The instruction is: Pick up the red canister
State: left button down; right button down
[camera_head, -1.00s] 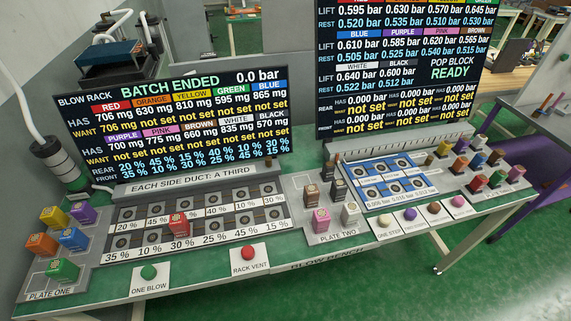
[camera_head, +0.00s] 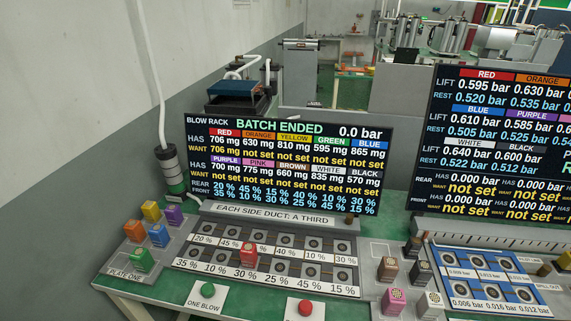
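The red canister (camera_head: 248,255) stands upright in the front row of the blow rack (camera_head: 345,267), at the spot labelled 30 %. It is the only canister in that rack; the other round spots are empty. Neither of my grippers shows in the head view.
Plate one (camera_head: 108,267) at the left holds orange, purple, blue and green canisters. Brown, black, pink and white canisters stand right of the rack. A green button (camera_head: 208,289) and a red button (camera_head: 306,307) sit in front. Screens (camera_head: 290,160) stand behind.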

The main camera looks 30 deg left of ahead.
aim_at(248, 253)
jog(key=u, duration=1.15)
